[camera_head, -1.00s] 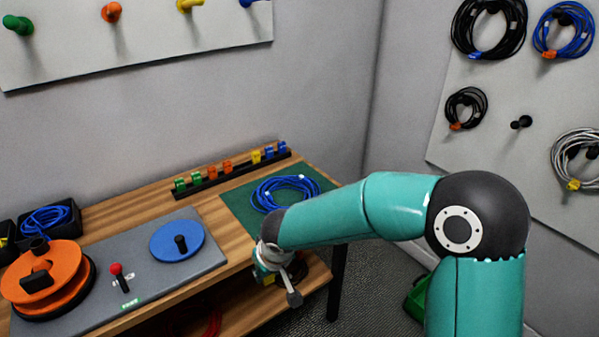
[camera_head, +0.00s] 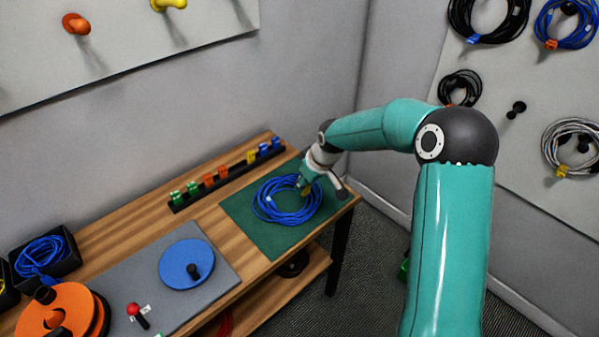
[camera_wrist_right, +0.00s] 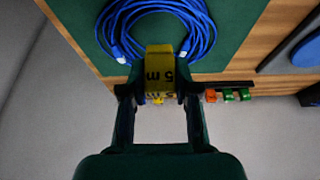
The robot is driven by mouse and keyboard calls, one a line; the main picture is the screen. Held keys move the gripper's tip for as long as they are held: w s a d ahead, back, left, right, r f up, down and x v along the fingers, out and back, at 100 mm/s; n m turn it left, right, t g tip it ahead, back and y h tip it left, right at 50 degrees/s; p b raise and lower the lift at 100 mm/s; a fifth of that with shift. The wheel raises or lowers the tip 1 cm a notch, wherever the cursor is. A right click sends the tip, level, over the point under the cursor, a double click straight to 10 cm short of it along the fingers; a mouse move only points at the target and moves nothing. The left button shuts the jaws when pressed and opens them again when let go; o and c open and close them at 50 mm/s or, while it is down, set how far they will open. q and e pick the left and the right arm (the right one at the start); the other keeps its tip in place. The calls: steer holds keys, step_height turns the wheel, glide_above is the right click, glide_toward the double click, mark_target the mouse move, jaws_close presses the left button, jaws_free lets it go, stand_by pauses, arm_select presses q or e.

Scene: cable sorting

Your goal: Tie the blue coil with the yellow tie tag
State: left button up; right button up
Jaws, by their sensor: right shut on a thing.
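The blue coil (camera_head: 263,204) lies as a loose ring on the green mat (camera_head: 276,243); it also shows in the right wrist view (camera_wrist_right: 205,35). My right gripper (camera_head: 305,187) is over the coil's right part. It is shut on a yellow tie tag (camera_wrist_right: 160,70) marked "5 m". In the right wrist view the tag overlaps the coil's edge. I cannot tell whether it touches the cable. A white cable end (camera_wrist_right: 119,55) shows left of the tag. My left gripper is not in view.
A black rack (camera_head: 238,171) behind the mat holds green, orange, yellow and blue tags. A grey board with a blue disc (camera_head: 180,262) and an orange reel (camera_head: 58,310) lies left. A bin with blue cable (camera_head: 42,256) stands far left. Coils hang on the right wall.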

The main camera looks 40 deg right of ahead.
steer(key=shift+s+f+b, duration=0.1)
steer(key=shift+f+b, duration=1.7)
steer(key=shift+f, duration=1.35)
steer(key=shift+f+b, duration=0.55)
steer(key=shift+b, duration=0.05)
steer(key=o, duration=0.8)
steer(key=shift+o, duration=0.2)
